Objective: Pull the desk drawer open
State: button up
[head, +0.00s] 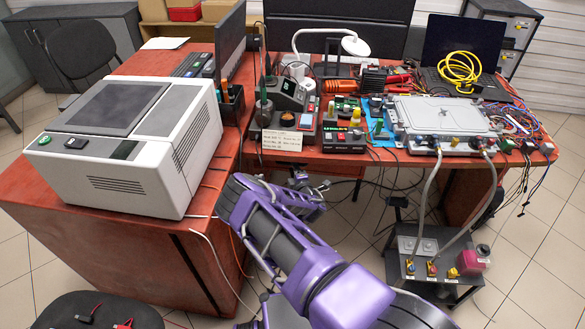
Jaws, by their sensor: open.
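The desk (345,160) is reddish, with a left wing (60,185) coming toward me and a long section across the back. My gripper (312,186) is at the far end of the arm, small in the view, near the inner corner just in front of and below the back section's edge. It is open, and I see nothing held in it. Whether it touches the desk cannot be told.
A large white machine (125,140) fills the left wing. A hose-connected metal case (440,116), a laptop (465,50) and tools crowd the back section. A low dark cart (435,268) with hoses stands right of my arm. A chair (105,312) is at lower left.

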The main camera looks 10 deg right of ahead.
jog(key=shift+w, duration=0.2)
grip_shut()
dwell(1.4)
